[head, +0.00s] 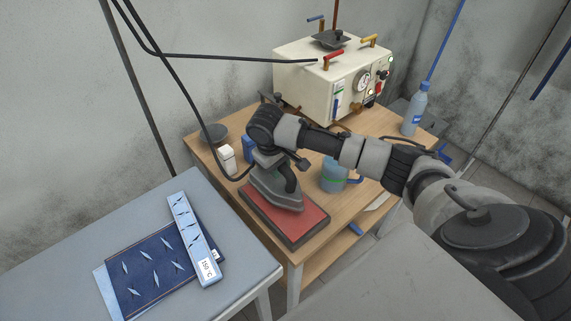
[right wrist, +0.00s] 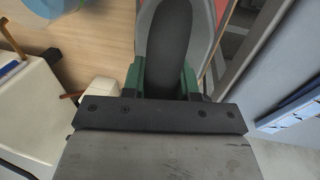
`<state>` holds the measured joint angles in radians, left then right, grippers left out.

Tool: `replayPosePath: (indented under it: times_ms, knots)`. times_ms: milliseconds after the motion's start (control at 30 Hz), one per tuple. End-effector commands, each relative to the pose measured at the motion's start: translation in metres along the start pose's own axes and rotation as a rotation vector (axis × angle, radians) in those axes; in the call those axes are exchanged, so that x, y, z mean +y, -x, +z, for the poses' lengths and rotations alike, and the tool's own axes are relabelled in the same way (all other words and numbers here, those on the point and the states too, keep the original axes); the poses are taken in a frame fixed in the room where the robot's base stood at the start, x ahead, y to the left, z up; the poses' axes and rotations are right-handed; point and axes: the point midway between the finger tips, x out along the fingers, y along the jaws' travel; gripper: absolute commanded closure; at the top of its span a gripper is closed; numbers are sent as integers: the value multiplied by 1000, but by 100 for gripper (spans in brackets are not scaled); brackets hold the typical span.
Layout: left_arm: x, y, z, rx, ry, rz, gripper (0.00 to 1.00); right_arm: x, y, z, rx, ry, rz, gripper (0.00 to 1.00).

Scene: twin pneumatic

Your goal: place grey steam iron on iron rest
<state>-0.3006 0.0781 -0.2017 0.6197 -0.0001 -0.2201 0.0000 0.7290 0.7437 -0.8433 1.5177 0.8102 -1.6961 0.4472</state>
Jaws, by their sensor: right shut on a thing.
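The grey steam iron (head: 275,190) is over the red iron rest (head: 307,222) on the wooden table in the head view. Its sole looks at or very near the red surface; I cannot tell if it touches. My right gripper (right wrist: 163,80) is shut on the iron's dark handle, with green finger pads on both sides in the right wrist view. The iron's grey body (right wrist: 208,25) shows beyond the handle. The red rest (right wrist: 228,12) shows at the top of that view. In the head view my wrist hides part of the iron. My left gripper is not in view.
A cream steam generator (head: 310,85) stands at the table's back. A blue-green jug (head: 333,176) is right of the iron, a bottle (head: 415,110) farther right. A white box (head: 227,157) is left. A grey ironing table (head: 235,220) with blue cloth (head: 150,272) adjoins. Black hoses hang overhead.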

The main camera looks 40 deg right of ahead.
Motion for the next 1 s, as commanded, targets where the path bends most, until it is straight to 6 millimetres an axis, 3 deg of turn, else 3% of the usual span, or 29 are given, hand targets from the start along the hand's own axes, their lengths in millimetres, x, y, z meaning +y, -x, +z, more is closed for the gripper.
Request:
replayPosePath:
  times_ms: [167, 500, 900, 933, 1000]
  knots:
    - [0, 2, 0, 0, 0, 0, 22, 0, -1, -6, 7, -1, -1, 97]
    - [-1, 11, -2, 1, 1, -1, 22, -7, -35, -5, 7, 0, 0, 97]
    - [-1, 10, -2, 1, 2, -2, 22, -7, -39, -5, 8, -1, 0, 97]
    - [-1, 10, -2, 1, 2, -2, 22, -8, -44, -3, 1, 1, 0, 70]
    - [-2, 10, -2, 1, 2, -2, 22, -8, -43, -3, 1, 1, 0, 59]
